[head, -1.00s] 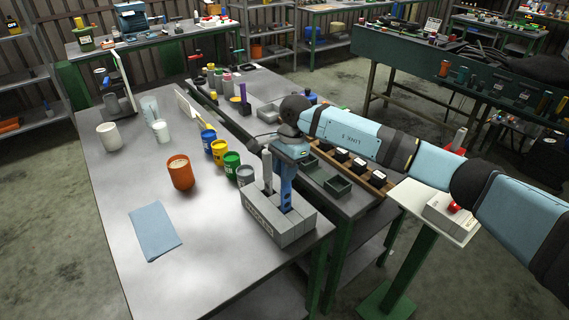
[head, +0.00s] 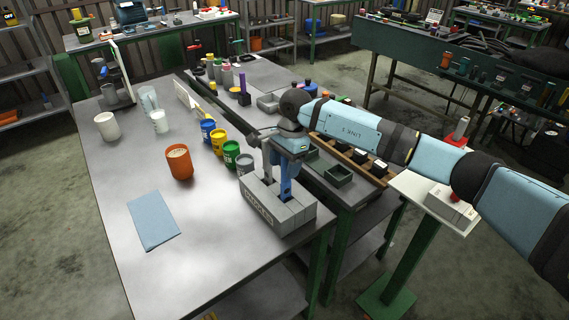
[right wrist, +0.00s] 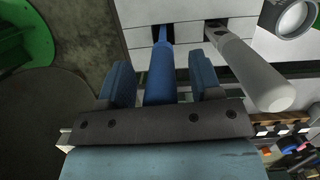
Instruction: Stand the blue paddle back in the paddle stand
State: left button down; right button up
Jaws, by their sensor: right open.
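The blue paddle (head: 286,188) stands upright in one slot of the grey paddle stand (head: 292,222), near the front corner of the table. Its handle (right wrist: 161,75) shows in the right wrist view between the two fingers. My right gripper (head: 284,160) is open around the handle, with a gap visible on both sides (right wrist: 162,82). A grey paddle (right wrist: 245,65) stands in the neighbouring slot, close to one finger. In the head view the gripper partly hides both handles. My left gripper is not in view.
A green bin (head: 338,174) lies right of the stand. The table's front left is clear.

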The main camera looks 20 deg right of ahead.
jog(key=b+v, duration=0.2)
jog(key=v, duration=1.1)
jog(key=shift+r, duration=0.4)
